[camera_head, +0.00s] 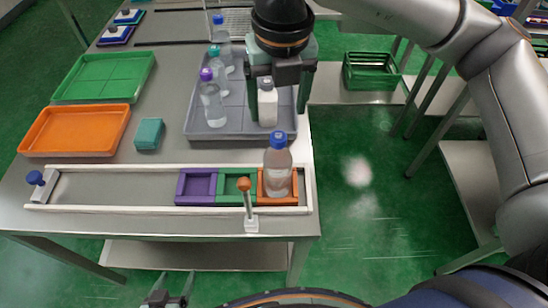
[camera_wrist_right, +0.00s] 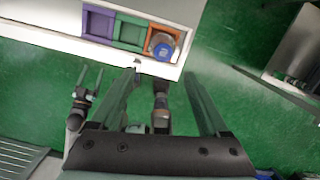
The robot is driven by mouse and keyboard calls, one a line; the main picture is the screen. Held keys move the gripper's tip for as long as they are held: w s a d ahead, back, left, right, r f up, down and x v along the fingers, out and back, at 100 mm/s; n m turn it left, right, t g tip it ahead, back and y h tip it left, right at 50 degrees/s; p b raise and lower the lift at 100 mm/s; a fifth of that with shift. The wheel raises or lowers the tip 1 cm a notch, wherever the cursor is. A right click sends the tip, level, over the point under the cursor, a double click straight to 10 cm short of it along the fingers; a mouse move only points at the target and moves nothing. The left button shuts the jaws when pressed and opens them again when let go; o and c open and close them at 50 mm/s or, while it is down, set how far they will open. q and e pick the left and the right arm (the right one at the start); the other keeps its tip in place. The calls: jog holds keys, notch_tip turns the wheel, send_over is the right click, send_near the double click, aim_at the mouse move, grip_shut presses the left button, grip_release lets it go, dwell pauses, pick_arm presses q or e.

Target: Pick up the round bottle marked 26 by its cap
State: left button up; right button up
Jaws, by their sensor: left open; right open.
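A round clear bottle with a blue cap (camera_head: 277,172) stands upright in the orange holder (camera_head: 290,197). Its cap (camera_wrist_right: 163,48) shows from above in the right wrist view, with a mark too small to read. I cannot read 26 on any bottle. My right gripper (camera_head: 278,108) is open, fingers downward; in the head view a white bottle (camera_head: 268,108) shows between its fingers. In the right wrist view the space between the fingers (camera_wrist_right: 160,76) holds no bottle. My left gripper (camera_head: 172,295) is open and empty below the table's front edge; it also shows in the right wrist view (camera_wrist_right: 85,92).
A grey tray (camera_head: 235,130) holds purple-, teal- and blue-capped bottles and the white one. The white-edged track (camera_head: 110,190) carries purple (camera_head: 196,186) and green (camera_head: 236,182) holders beside the orange one. A post with an orange ball (camera_head: 245,186) stands in front.

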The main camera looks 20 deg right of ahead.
aim_at(279, 136)
notch_tip(279, 136, down, 6)
jog(key=shift+w+r+p, duration=0.1)
jog(key=shift+r+p, duration=0.15)
jog(key=shift+p, duration=0.05)
jog(key=f, duration=0.1)
jog(key=w+f+p, duration=0.1)
jog(key=f, duration=0.2)
jog(key=shift+w+d+f, duration=0.25)
jog(key=shift+d+f, duration=0.05)
jog(key=shift+d, duration=0.1)
pick_arm(q)
jog(key=shift+s+r, duration=0.4)
jog(key=shift+r, duration=0.45)
pick_arm(e)
jog(key=shift+f, duration=0.45)
grip_shut()
jog(key=shift+w+r, duration=0.1)
